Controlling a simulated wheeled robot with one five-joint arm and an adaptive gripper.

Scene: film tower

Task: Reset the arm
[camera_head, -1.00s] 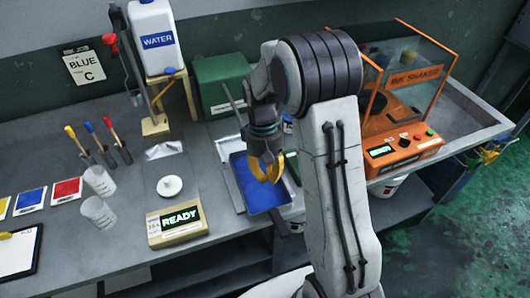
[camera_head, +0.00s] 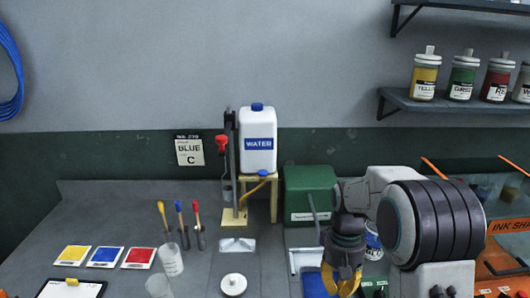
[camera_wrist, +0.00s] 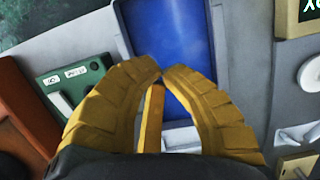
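My gripper (camera_head: 342,281) is at the lower right of the head view, above the workbench and in front of the green box. In the wrist view its two yellow curved fingers (camera_wrist: 161,71) come together with their tips nearly touching. A narrow yellow strip (camera_wrist: 152,118) shows between the fingers; I cannot tell whether it is part of the gripper. No object is visibly held at the tips. A blue tray (camera_wrist: 172,30) lies below and beyond the fingertips. In the head view my arm hides part of the tray (camera_head: 314,284).
The green box (camera_head: 310,193) and white water jug (camera_head: 258,138) stand behind my gripper. The orange ink shaker (camera_head: 499,252) is at the right. Several ink jars (camera_head: 463,78) stand on a wall shelf.

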